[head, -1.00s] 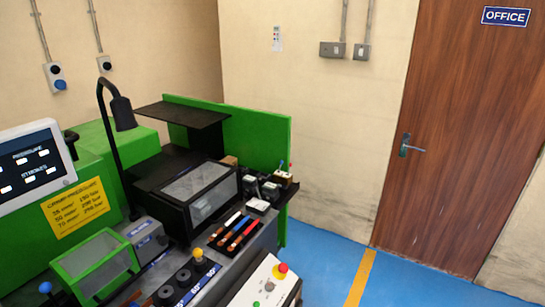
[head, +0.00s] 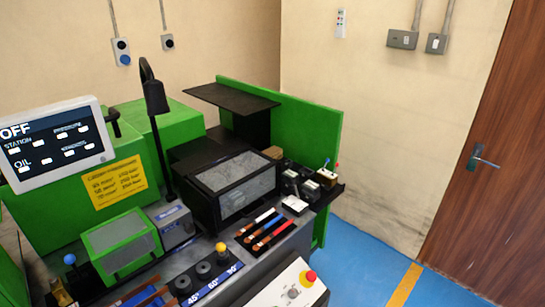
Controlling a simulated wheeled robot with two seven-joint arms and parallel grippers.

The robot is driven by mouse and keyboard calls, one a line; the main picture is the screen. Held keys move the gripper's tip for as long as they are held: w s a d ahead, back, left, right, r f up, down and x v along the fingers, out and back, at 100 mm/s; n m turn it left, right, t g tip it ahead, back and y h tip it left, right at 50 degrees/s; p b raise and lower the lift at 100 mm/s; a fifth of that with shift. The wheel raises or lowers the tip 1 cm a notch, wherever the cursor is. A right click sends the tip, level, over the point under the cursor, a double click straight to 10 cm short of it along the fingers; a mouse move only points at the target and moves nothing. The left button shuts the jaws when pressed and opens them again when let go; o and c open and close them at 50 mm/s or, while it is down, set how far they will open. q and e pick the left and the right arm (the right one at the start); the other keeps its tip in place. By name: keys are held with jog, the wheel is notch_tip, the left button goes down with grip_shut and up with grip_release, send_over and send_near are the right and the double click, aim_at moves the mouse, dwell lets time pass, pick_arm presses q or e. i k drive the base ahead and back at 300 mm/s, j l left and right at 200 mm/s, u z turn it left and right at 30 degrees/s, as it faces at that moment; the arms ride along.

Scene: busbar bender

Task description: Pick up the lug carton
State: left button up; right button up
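A small brown box (head: 273,153), which looks like the lug carton, sits at the back right of the green machine, against its green side panel. Only its upper part shows; the dark windowed housing (head: 233,183) hides some of it. No label can be read on it. Neither of my grippers shows in the head view.
Dark blocks (head: 300,180) and a small holder (head: 327,176) with red and blue tips stand right of the housing. In front are a tray of coloured-handled tools (head: 264,229), a white item (head: 295,204) and a control box (head: 292,287). Blue floor (head: 370,258) is clear at right.

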aim_at(274, 152)
jog(key=i+l+u, duration=0.1)
jog(key=l+u, duration=0.25)
jog(key=i+l+u, duration=0.1)
jog(key=l+u, duration=0.75)
jog(key=l, duration=0.55)
jog(key=l+u, duration=0.1)
jog(key=l, duration=0.55)
jog(key=k+l+u, duration=0.1)
jog(key=l, duration=0.5)
jog(key=k+l+u, duration=0.1)
jog(key=l, duration=0.55)
